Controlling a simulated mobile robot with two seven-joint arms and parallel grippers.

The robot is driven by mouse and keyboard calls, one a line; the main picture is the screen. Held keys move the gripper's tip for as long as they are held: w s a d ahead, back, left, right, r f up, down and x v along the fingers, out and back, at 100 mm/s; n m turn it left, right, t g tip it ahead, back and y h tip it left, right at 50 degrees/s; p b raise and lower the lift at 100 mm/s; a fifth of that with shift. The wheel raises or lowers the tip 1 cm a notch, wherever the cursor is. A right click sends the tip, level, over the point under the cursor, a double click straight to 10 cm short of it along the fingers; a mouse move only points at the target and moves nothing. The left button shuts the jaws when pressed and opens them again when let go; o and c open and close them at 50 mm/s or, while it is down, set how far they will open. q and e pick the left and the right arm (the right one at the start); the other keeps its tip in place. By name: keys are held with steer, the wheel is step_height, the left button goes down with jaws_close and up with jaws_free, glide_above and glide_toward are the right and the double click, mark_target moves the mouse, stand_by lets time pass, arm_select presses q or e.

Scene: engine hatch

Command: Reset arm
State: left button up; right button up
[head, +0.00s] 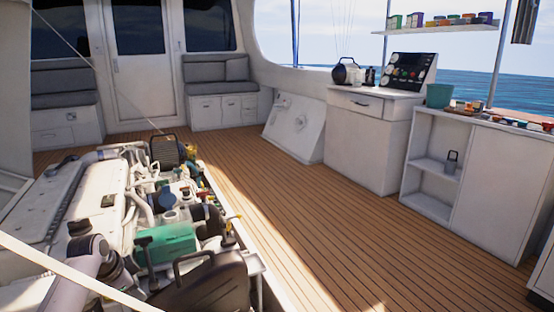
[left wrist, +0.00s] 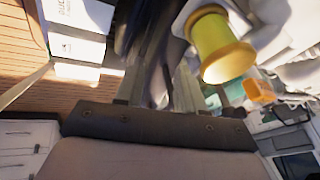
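My left arm comes in from the lower left of the head view, low over the near end of the engine (head: 165,205). Its gripper is hard to make out there among the dark engine parts. In the left wrist view my left gripper (left wrist: 157,78) has its two grey fingers apart. Dark, blurred parts show between and beyond them, and nothing is clearly held. A yellow cylinder (left wrist: 222,48) is close to the right of the fingers, apart from them. My right gripper is not in view.
A black canister with a handle (head: 205,285) and a green part (head: 166,243) are close by at the engine's near end. The wooden deck (head: 290,205) to the right is clear. White cabinets (head: 368,140) and a shelf unit (head: 432,205) line the right side.

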arm_select(q)
steer(key=s+d+f+n+t, duration=0.1)
steer(key=s+d+f+t, duration=0.1)
steer(key=s+d+f, duration=0.35)
steer(key=s+d+r+n+t+h, duration=0.3)
steer(key=s+d+t+h, duration=0.1)
steer(key=s+d, duration=1.15)
steer(key=s+d+r+n+t+h+p, duration=0.1)
steer(key=s+d+r+n+h+p, duration=0.15)
steer(key=s+d+r, duration=0.4)
steer(key=s+a+r+y+p, duration=0.2)
steer(key=a+r+p, duration=0.4)
steer(key=p, duration=0.9)
steer(key=s+a+r+g+y+p, duration=0.1)
steer(key=s+a+r+y+p, duration=0.2)
steer(key=p, duration=1.1)
steer(key=a+r, duration=0.3)
steer(key=r, duration=0.3)
steer(key=shift+a+r+n+p, duration=0.15)
steer(key=shift+a+n+p, duration=0.2)
steer(key=shift+a, duration=0.05)
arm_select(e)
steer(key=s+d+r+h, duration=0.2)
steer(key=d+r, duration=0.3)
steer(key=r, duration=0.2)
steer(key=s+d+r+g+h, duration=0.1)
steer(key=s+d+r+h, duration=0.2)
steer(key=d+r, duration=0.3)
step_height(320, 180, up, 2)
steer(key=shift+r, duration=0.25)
